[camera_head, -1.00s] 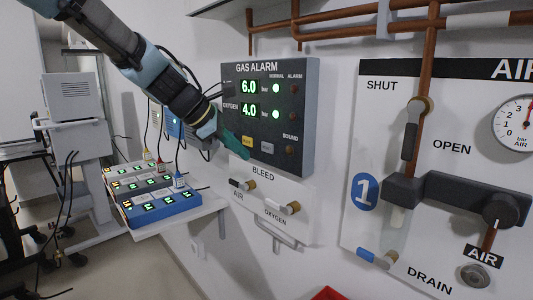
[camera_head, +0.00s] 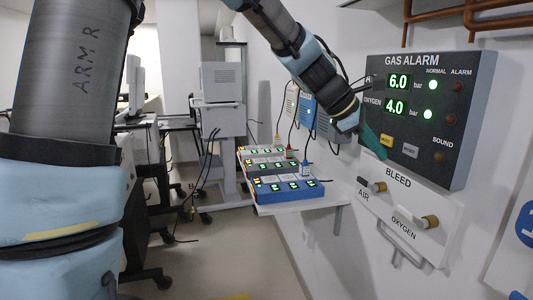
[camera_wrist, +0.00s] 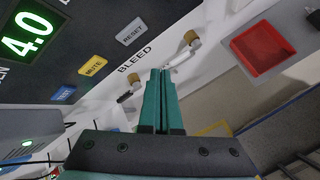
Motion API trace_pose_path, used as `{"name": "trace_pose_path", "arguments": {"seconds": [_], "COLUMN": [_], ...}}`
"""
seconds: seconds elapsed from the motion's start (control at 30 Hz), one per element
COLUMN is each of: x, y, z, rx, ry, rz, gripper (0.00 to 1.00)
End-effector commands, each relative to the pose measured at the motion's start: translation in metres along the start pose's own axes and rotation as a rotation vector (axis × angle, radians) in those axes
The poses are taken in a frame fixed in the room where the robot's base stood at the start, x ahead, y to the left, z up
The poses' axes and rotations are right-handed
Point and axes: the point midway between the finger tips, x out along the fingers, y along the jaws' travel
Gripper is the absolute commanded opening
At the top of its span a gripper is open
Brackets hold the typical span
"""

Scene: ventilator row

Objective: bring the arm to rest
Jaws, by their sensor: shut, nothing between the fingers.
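My gripper (camera_head: 372,143) is at the end of my dark and light-blue arm, in front of the lower left part of the GAS ALARM panel (camera_head: 476,110). In the wrist view my gripper (camera_wrist: 160,82) shows two green fingers lying side by side, shut with nothing between them. They point toward the BLEED plate (camera_head: 450,243) under the alarm. I cannot tell if the fingertips touch anything. The alarm reads 6.0 and 4.0 bar with green NORMAL lights. Its yellow MUTE button (camera_wrist: 92,66) and RESET button (camera_wrist: 131,36) are beside the fingers in the wrist view.
A shelf (camera_head: 300,206) with several lit pump units stands left of the alarm. Brass-ended bleed valves, one the OXYGEN valve (camera_head: 418,219), stick out below it. A red bin (camera_wrist: 264,49) shows in the wrist view. Trolleys stand at the back left; the floor (camera_head: 255,255) between is open.

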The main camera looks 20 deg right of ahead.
Motion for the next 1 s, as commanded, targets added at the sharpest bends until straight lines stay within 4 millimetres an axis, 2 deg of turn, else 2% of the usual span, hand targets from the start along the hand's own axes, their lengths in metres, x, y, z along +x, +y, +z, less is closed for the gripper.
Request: {"name": "trace_pose_path", "arguments": {"seconds": [0.07, 0.17, 0.27, 0.37, 0.4, 0.5, 0.57, 0.6, 0.7, 0.8, 0.9, 1.0], "x": [-0.001, -0.007, -0.022, -0.047, -0.059, -0.091, -0.111, -0.125, -0.158, -0.184, -0.201, -0.21], "y": [-0.001, -0.007, -0.022, -0.048, -0.061, -0.098, -0.124, -0.143, -0.192, -0.237, -0.271, -0.291], "z": [-0.005, -0.029, -0.078, -0.139, -0.164, -0.218, -0.248, -0.265, -0.3, -0.322, -0.333, -0.338], "rx": [0.006, 0.048, 0.136, 0.257, 0.306, 0.427, 0.498, 0.543, 0.653, 0.745, 0.814, 0.856], "ry": [0.009, 0.055, 0.15, 0.267, 0.312, 0.408, 0.455, 0.48, 0.52, 0.528, 0.52, 0.508], "rz": [0.0, -0.005, -0.024, -0.072, -0.099, -0.184, -0.245, -0.29, -0.404, -0.509, -0.585, -0.63], "gripper": [0.0, 0.0, 0.0, 0.0, 0.0, 0.0, 0.0, 0.0, 0.0, 0.0, 0.0, 0.0]}}
